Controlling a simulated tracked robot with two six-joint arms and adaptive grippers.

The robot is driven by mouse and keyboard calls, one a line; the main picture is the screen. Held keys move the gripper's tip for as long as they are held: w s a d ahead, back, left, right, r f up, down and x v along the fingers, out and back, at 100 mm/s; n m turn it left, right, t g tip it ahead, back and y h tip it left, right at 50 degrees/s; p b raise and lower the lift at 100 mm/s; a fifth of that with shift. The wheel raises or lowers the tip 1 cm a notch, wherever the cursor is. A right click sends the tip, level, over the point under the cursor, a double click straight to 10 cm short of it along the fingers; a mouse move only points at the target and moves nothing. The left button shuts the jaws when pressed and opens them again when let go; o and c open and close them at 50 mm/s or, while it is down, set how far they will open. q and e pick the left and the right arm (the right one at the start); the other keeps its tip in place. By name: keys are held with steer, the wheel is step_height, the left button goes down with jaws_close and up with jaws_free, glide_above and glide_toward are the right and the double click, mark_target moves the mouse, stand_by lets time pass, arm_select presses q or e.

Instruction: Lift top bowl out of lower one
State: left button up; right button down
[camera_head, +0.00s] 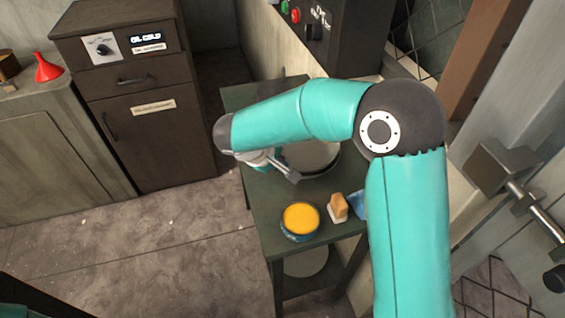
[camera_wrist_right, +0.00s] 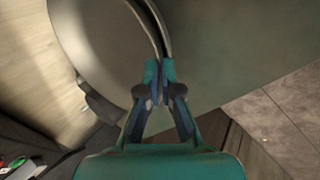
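The pale grey bowls (camera_head: 318,158) stand on the green table, partly covered by my right arm in the head view. In the right wrist view two close, curved rims show, with the top bowl's pale inside (camera_wrist_right: 100,45) on the left. My right gripper (camera_wrist_right: 159,75) is at the near rim, its teal-tipped fingers close together with the rim running between them. It looks shut on the top bowl's rim, though the contact itself is partly hidden. In the head view part of this gripper (camera_head: 287,172) shows at the bowl's left edge. My left gripper is not in view.
On the green table (camera_head: 268,215), a tub of yellow stuff (camera_head: 300,219), a sponge-like block (camera_head: 338,207) and a blue item (camera_head: 358,204) stand near the front. A dark machine (camera_head: 325,35) stands behind. A cabinet (camera_head: 135,95) and red funnel (camera_head: 47,68) are left.

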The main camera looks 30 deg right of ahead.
steer(key=shift+r, duration=0.15)
steer(key=shift+r, duration=0.15)
steer(key=shift+w+r+p, duration=0.1)
steer(key=shift+r+p, duration=0.55)
steer(key=shift+r, duration=0.4)
steer(key=shift+r, duration=0.15)
step_height(320, 180, up, 7)
steer(key=p, duration=0.4)
stand_by(0.5)
